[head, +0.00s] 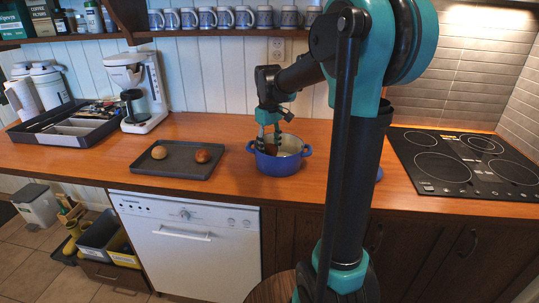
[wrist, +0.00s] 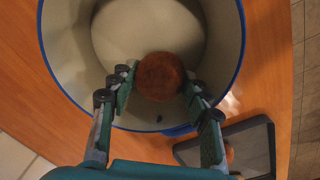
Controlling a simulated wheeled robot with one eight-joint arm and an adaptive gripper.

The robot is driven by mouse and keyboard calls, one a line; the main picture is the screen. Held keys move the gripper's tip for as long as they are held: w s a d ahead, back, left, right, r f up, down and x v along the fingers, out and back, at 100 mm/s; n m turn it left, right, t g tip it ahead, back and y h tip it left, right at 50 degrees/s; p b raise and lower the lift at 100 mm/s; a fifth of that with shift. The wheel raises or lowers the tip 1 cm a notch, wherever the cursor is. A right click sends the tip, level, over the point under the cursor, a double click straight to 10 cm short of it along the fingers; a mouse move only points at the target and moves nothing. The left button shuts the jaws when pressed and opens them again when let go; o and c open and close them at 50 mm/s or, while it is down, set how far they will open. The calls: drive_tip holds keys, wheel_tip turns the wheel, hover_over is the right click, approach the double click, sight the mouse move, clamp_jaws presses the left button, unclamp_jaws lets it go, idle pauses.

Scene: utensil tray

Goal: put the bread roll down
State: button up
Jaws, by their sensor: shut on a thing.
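My gripper (wrist: 159,80) is shut on a dark brown bread roll (wrist: 161,76), one finger on each side of it in the wrist view. In the head view my gripper (head: 268,139) reaches down into the blue pot (head: 278,187), and part of the held roll (head: 271,150) shows between the fingers. In the wrist view the roll lies within the pot's blue rim (wrist: 243,62), over the pale inside. I cannot tell whether the roll touches the pot's bottom.
A dark tray (head: 178,177) left of the pot holds a pale roll (head: 159,152) and a reddish-brown roll (head: 203,156). A coffee maker (head: 139,90) and a utensil tray (head: 70,127) stand farther left. A black cooktop (head: 455,160) is at the right.

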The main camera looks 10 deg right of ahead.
sight(269, 145)
drive_tip(key=shift+f, duration=1.45)
drive_tip(key=shift+f, duration=0.1)
drive_tip(key=o, duration=0.5)
wheel_tip(269, 145, up, 12)
drive_tip(key=shift+a+r, duration=0.1)
drive_tip(key=shift+r, duration=0.05)
